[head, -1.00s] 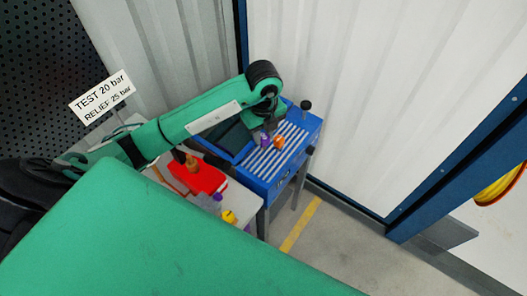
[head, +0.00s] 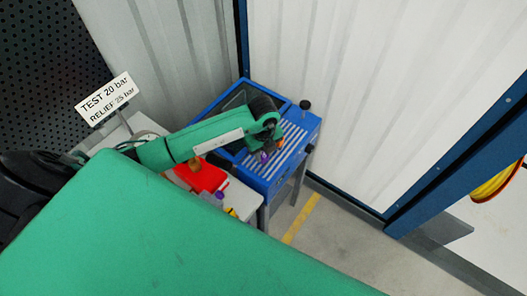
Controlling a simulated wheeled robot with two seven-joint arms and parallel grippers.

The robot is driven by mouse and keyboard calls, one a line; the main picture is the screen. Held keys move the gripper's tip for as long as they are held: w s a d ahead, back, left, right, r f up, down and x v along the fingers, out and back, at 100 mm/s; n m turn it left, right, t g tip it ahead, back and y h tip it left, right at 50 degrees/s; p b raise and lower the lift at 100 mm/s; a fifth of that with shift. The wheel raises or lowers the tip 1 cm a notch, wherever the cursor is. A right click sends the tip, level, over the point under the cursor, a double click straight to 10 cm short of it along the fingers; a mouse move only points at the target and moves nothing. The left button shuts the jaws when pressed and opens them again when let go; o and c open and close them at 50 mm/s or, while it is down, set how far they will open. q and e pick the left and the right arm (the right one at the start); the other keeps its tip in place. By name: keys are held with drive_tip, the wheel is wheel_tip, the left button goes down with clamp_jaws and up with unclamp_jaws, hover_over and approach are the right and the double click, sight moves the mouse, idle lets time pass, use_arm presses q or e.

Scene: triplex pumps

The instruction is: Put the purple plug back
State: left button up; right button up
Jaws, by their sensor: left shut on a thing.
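The purple plug (head: 264,157) is at the tip of my left gripper (head: 266,150), low over the slatted top of the blue bench (head: 265,175). The gripper is shut on the plug, though its fingers are small and partly hidden by my own wrist. An orange piece (head: 281,143) is on the bench just right of the gripper. Another purple piece (head: 219,196) is on the pale side table, partly hidden. I cannot tell whether the held plug touches the slats. My right gripper is not in view.
A red container (head: 207,178) with a brown-gold piece in it is on the side table, near a yellow piece (head: 231,212). A black knob (head: 305,104) stands at the bench's back corner. Blue-framed walls stand behind; floor is clear to the right.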

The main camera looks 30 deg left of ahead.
sight(263, 154)
use_arm(q)
drive_tip(key=o, duration=1)
drive_tip(key=shift+f, duration=0.1)
drive_tip(key=shift+r, duration=0.25)
wheel_tip(263, 154, up, 12)
drive_tip(key=b, duration=0.4)
drive_tip(key=shift+f, duration=0.1)
